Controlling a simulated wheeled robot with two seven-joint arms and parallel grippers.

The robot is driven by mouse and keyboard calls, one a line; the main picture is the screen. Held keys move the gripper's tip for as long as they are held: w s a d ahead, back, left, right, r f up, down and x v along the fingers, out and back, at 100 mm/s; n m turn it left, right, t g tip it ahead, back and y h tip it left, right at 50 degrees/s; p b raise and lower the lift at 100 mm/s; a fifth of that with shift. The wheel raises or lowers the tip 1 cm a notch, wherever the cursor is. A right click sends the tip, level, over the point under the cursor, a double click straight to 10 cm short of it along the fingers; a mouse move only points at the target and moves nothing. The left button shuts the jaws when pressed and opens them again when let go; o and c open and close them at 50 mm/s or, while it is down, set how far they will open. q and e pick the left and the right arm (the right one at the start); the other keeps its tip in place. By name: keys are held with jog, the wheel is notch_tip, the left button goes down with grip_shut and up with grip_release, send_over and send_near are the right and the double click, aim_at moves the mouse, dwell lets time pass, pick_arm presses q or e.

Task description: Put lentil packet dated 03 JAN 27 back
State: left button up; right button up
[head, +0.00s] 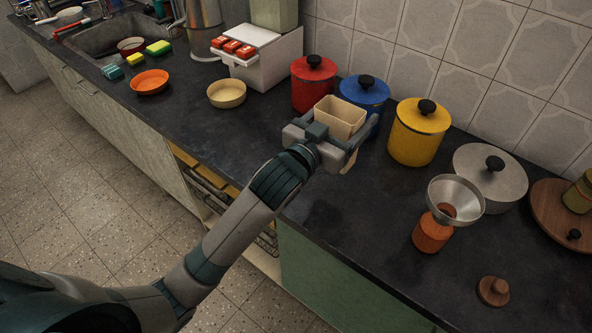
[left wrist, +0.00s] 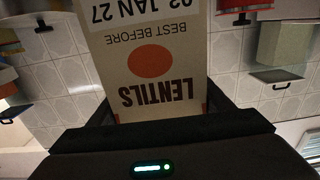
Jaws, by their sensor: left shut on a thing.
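My left gripper (head: 338,134) is shut on a tan lentil packet (head: 340,114) and holds it above the worktop, in front of the red and blue canisters. In the left wrist view the packet (left wrist: 152,60) fills the space between the fingers, its print upside down. It reads LENTILS, BEST BEFORE and a date ending in JAN 27, with an orange disc. The day number is cut by the picture's edge, so I cannot read it surely. In the head view the packet's top looks open. My right gripper is not in view.
A red canister (head: 312,86), a blue canister (head: 364,98) and a yellow canister (head: 418,136) stand along the wall. A steel funnel (head: 458,192) sits on an orange jar (head: 431,236). A white box (head: 262,56) holds red packets. A drawer (head: 212,190) is open below the worktop.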

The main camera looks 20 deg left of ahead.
pick_arm(q)
jog(key=shift+w+d+r, duration=0.15)
jog(key=shift+w+d, duration=0.05)
jog(key=shift+w, duration=0.2)
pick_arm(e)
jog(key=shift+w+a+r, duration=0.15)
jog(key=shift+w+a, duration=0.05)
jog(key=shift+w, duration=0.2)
pick_arm(q)
jog(key=w+a+f+p, duration=0.1)
jog(key=w+a+f, duration=0.2)
jog(key=a+f, duration=0.4)
jog(key=a, duration=0.4)
jog(key=shift+w, duration=0.4)
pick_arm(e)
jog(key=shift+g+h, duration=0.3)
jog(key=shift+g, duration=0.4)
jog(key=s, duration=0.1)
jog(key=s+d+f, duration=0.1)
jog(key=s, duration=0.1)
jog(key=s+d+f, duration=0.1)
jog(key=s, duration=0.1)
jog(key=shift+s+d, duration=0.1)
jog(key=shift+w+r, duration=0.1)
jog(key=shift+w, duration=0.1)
